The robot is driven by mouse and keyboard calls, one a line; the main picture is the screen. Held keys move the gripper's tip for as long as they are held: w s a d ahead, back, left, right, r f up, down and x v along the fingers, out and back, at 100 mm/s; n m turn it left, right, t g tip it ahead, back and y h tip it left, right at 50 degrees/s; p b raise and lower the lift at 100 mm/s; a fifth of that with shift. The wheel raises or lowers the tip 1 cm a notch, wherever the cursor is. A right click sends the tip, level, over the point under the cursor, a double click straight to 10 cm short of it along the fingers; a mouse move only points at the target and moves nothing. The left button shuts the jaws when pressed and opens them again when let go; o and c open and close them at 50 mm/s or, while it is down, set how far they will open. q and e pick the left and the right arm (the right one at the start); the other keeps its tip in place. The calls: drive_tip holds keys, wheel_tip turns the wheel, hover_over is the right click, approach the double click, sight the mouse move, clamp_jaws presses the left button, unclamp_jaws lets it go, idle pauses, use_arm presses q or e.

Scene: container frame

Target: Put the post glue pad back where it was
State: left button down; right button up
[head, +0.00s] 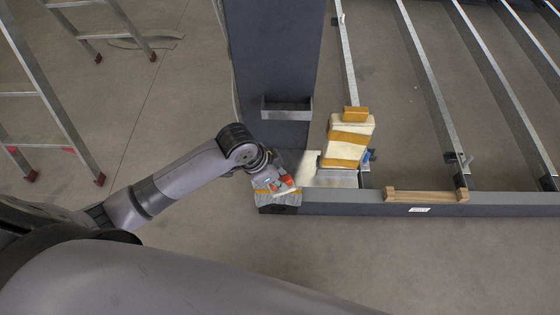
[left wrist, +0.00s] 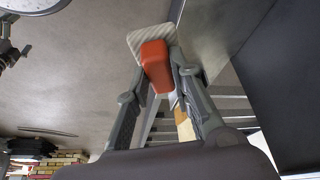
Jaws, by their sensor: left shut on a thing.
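My left gripper (head: 280,183) is near the left front corner of the dark container frame, at the foot of the upright post (head: 275,60). It is shut on a pad with an orange-red block grip (left wrist: 156,66) and a pale ribbed face (left wrist: 148,38). I take this to be the post glue pad. The left gripper's fingers (left wrist: 160,76) are on either side of the orange block in the left wrist view. In the head view the gripper partly hides the pad. I cannot tell whether the pad touches anything. My right gripper is not in view.
A cream-and-orange striped stack (head: 347,142) stands right of the post. A grey holder (head: 287,109) is on the post. A wooden piece (head: 425,196) lies on the front beam. Ladders stand left.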

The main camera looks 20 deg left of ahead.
use_arm(q)
drive_tip(key=w+a, duration=0.2)
drive_tip(key=w, duration=0.6)
wheel_tip(320, 180, down, 6)
drive_tip(key=shift+a+r, duration=0.1)
drive_tip(key=shift+a, duration=0.05)
drive_tip(key=shift+w+a+f+p, duration=0.15)
drive_tip(key=shift+w+f+p, duration=0.15)
drive_tip(key=shift+w+f, duration=0.25)
drive_tip(key=shift+s+f, duration=0.1)
drive_tip(key=shift+f, duration=0.05)
drive_tip(key=c, duration=1.4)
unclamp_jaws()
drive_tip(key=v, duration=1.2)
drive_tip(key=shift+p, duration=0.35)
